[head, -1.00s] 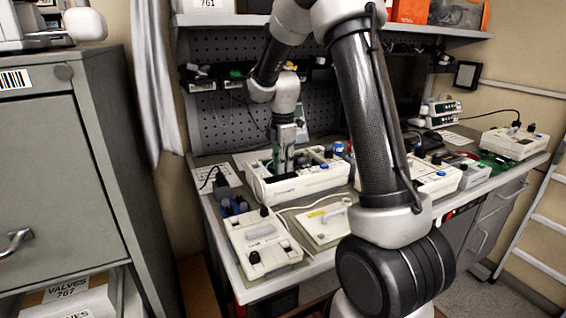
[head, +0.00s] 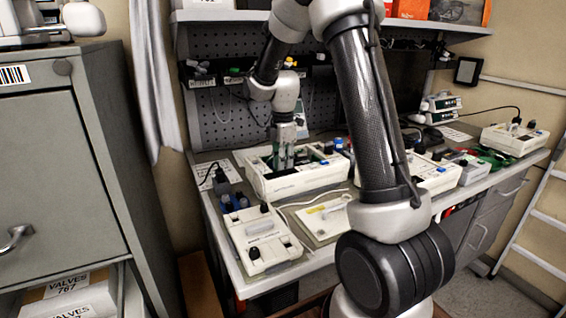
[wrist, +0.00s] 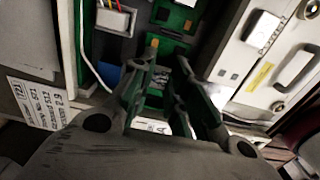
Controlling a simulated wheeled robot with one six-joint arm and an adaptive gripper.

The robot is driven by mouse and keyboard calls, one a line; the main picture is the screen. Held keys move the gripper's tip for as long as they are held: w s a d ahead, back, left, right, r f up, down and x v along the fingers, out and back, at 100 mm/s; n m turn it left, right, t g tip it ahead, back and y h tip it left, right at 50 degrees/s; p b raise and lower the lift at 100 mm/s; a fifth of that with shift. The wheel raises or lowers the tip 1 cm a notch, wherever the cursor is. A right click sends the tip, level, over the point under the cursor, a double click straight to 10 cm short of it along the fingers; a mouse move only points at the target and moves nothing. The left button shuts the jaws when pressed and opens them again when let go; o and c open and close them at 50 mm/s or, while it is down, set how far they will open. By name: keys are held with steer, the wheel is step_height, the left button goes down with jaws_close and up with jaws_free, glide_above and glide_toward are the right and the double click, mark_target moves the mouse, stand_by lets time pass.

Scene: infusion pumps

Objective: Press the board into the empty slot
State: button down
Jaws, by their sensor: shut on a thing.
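My gripper (head: 283,163) points down into the opened white pump housing (head: 308,185) on the bench. In the wrist view its two dark fingers (wrist: 160,98) are shut on a green board (wrist: 157,84) between them. The board's lower edge is hidden, so I cannot tell how deep it sits in the slot. More green circuit board (wrist: 180,18) and a blue part (wrist: 108,74) show inside the housing. The empty slot is not clearly visible.
A closed white pump unit (head: 262,245) lies in front to the left, beside a flat white panel (head: 325,220). More opened units stand to the right, partly behind my arm. A pegboard (head: 228,120) rises behind, and a grey cabinet (head: 60,190) stands at left.

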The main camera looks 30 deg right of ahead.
steer(key=shift+f, duration=0.35)
stand_by(0.4)
steer(key=c, duration=1.3)
jaws_free()
steer(key=shift+r, duration=3.55)
